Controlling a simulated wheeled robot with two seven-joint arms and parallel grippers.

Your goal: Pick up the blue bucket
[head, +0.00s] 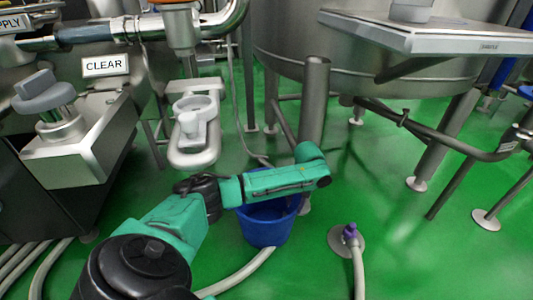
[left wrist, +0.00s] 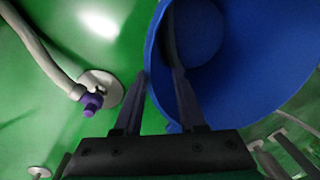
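The blue bucket (head: 265,222) stands on the green floor, partly hidden under my left arm in the head view. In the left wrist view its open mouth and rim fill the upper right, and the bucket (left wrist: 240,75) looks empty. My left gripper (left wrist: 160,82) is at the bucket's rim. Its fingers are apart, one on the outer side and one over the inner side, with the rim between them. I cannot tell whether they touch it. In the head view the left fingers are hidden behind my wrist and the bucket. My right gripper is not in view.
A hose with a purple fitting (head: 349,232) rises from a round floor plate right of the bucket. A pale hose (head: 240,275) runs along the floor in front. A steel tank (head: 370,60) on legs stands behind. A machine (head: 75,150) is at left.

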